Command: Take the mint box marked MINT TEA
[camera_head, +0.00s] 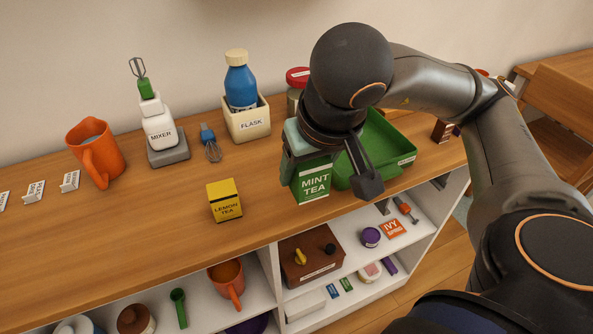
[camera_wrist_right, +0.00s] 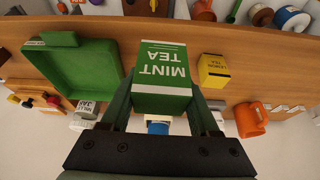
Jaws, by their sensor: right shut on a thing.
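The green box marked MINT TEA (camera_head: 313,184) is between the fingers of my right gripper (camera_head: 326,172) in the head view. My right gripper is shut on it, over the front part of the wooden counter. In the right wrist view the mint box (camera_wrist_right: 163,75) sits upside down in the picture between the two fingers (camera_wrist_right: 160,105), its label readable. Whether its underside touches the counter I cannot tell. My left gripper is not in view.
A yellow LEMON TEA box (camera_head: 224,201) stands to the left on the counter (camera_head: 150,230). A green tray (camera_head: 385,150) lies just right of the gripper. Behind are a FLASK holder (camera_head: 247,122) and a MIXER (camera_head: 160,132).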

